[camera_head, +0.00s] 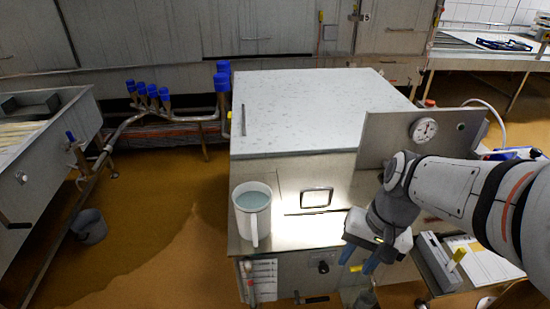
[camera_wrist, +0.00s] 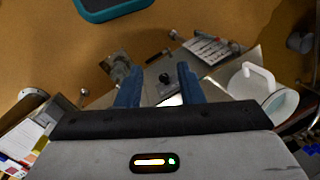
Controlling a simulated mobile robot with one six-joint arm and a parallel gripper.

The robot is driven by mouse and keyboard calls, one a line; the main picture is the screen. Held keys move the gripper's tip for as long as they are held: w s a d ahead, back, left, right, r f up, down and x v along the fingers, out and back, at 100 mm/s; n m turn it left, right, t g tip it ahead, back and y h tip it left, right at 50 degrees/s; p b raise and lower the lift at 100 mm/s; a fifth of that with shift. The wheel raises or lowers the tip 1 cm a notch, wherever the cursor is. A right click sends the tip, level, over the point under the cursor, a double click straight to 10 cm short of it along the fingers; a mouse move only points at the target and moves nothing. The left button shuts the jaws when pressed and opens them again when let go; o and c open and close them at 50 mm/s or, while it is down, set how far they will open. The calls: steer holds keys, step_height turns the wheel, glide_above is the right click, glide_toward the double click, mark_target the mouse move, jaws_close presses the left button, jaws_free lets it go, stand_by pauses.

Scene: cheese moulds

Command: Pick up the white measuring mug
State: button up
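The white measuring mug (camera_head: 253,213) stands upright on the narrow metal ledge at the front of the steel cabinet. It looks filled with a pale bluish liquid, and its handle points toward the camera. The mug also shows at the right of the wrist view (camera_wrist: 262,90), with its handle at the upper left. My gripper (camera_head: 362,262) is to the right of the mug in the head view, clear of it and pointing downward. In the wrist view its two blue fingers (camera_wrist: 159,88) are apart with nothing between them.
A panel with a round gauge (camera_head: 424,130) stands behind my arm. A sink (camera_head: 40,150) is at the left, with blue-handled valves (camera_head: 152,92) behind. A grey bucket (camera_head: 89,226) sits on the floor.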

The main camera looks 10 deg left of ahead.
steer(key=w+a+f+m+g+y+b, duration=0.1)
steer(key=w+a+f+m+g+y, duration=0.45)
steer(key=a+y, duration=0.35)
steer(key=m+t+y+b, duration=0.1)
steer(key=m+t+y, duration=0.1)
steer(key=m+y, duration=0.5)
glide_toward(255, 246)
step_height(255, 246, up, 4)
steer(key=a+h, duration=0.1)
steer(key=a, duration=0.2)
steer(key=shift+m, duration=0.35)
steer(key=x, duration=0.7)
steer(key=shift+r+p, duration=0.1)
steer(key=shift+p, duration=0.25)
steer(key=shift+c, duration=0.4)
jaws_close()
